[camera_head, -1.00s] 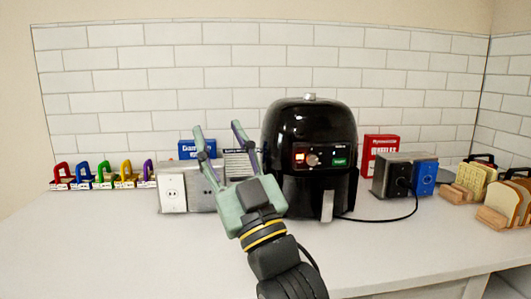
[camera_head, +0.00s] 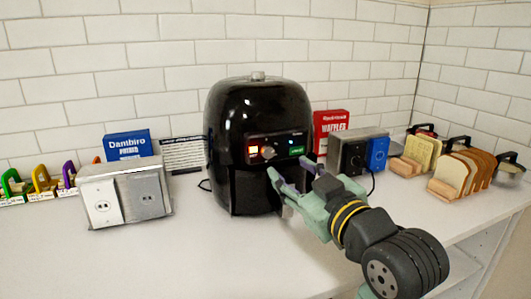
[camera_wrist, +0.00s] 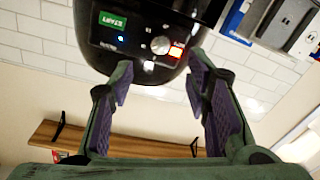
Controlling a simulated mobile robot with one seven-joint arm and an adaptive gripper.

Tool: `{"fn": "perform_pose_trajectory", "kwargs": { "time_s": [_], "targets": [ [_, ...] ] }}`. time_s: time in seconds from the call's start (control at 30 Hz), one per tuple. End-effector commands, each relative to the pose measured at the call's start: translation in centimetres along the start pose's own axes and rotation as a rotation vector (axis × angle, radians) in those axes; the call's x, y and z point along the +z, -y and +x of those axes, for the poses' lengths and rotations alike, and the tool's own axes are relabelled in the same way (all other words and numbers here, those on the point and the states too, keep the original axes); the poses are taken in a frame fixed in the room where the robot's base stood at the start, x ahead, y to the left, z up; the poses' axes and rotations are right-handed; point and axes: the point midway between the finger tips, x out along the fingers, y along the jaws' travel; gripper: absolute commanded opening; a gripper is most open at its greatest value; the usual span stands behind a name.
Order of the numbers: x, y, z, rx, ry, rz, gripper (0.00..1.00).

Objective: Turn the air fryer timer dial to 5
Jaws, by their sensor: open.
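The black air fryer (camera_head: 258,125) stands on the counter against the tiled wall. Its front panel carries a red-orange lit switch, a round silver dial (camera_head: 268,152) and a green START button (camera_head: 297,150). My gripper (camera_head: 292,172) is open and empty, low in front of the fryer at the right of the panel. In the wrist view, which is upside down, the dial (camera_wrist: 160,45) lies just beyond the spread fingertips of my gripper (camera_wrist: 160,78), between them and apart from them. The dial's setting is too small to read. My gripper hides the fryer's lower front.
A metal outlet box (camera_head: 155,192) and a blue Dambiro box (camera_head: 128,145) stand left of the fryer. A red waffles box (camera_head: 330,125), another outlet box (camera_head: 355,150) and bread racks (camera_head: 462,175) stand right. The front left counter (camera_head: 190,255) is clear.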

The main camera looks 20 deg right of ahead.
Motion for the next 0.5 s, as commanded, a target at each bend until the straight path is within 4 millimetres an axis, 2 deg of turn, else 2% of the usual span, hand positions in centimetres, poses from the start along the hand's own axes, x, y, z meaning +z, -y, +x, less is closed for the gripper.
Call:
{"fn": "perform_pose_trajectory", "kwargs": {
  "time_s": [0.1, 0.3, 0.5],
  "targets": [
    [-0.2, 0.0, 2.5, -0.005, 0.001, 0.004, 0.44],
    [-0.2, 0.1, 6.0, -0.003, 0.000, 0.001, 0.44],
    [-0.1, 0.0, 8.0, -0.002, -0.001, 0.002, 0.44]
  ]
}}
